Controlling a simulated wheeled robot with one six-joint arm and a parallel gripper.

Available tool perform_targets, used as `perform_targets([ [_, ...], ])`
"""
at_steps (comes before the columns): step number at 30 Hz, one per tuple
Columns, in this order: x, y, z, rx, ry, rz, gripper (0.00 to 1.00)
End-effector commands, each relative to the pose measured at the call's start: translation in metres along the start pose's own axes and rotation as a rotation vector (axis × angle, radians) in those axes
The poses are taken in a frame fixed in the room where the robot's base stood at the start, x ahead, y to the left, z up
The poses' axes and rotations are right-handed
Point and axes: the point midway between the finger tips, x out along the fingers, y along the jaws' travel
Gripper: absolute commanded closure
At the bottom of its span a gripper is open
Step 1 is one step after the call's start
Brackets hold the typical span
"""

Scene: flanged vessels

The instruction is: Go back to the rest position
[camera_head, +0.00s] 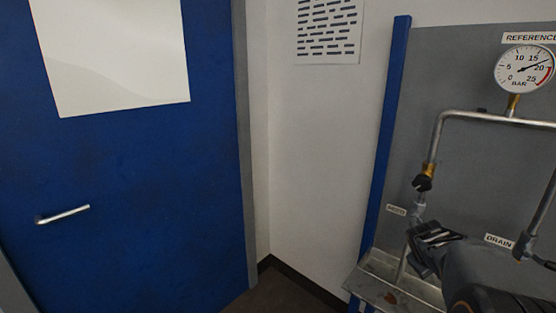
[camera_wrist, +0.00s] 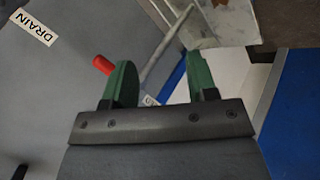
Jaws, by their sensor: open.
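My gripper (camera_head: 420,236) is in front of the grey panel (camera_head: 455,75) at the right of the head view, near the lower end of the left pipe (camera_head: 437,140). In the wrist view my gripper (camera_wrist: 162,78) shows two green fingers set apart, with nothing held between them. A thin metal pipe (camera_wrist: 166,48) runs slantwise beyond the gap between the fingers. A red handle-like piece (camera_wrist: 103,64) shows just left of the left finger. I cannot tell how far the fingertips are from the pipe.
A dial gauge (camera_head: 524,68) marked REFERENCE is on the panel, with a DRAIN label (camera_head: 499,241) lower down. A metal tray (camera_head: 385,285) lies below my gripper. A blue post (camera_head: 388,125) edges the panel. A blue door (camera_head: 140,190) is at left.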

Motion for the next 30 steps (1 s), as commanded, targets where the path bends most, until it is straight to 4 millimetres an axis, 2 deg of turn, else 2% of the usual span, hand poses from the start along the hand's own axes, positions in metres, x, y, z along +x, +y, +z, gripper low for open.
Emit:
perform_targets([
  [1, -0.022, -0.027, 0.008, 0.095, -0.024, -0.071, 0.47],
  [6, -0.088, -0.12, 0.035, 0.335, -0.111, -0.311, 0.47],
  [9, -0.124, -0.164, 0.049, 0.394, -0.133, -0.426, 0.47],
  [12, -0.154, -0.194, 0.058, 0.395, -0.117, -0.507, 0.47],
  [15, -0.173, -0.207, 0.06, 0.367, -0.07, -0.541, 0.47],
  [19, -0.191, -0.211, 0.055, 0.332, -0.011, -0.546, 0.47],
  [24, -0.194, -0.213, 0.053, 0.315, 0.001, -0.549, 0.47],
  [28, -0.194, -0.213, 0.053, 0.316, 0.001, -0.548, 0.57],
  [30, -0.194, -0.213, 0.053, 0.316, 0.001, -0.548, 0.57],
])
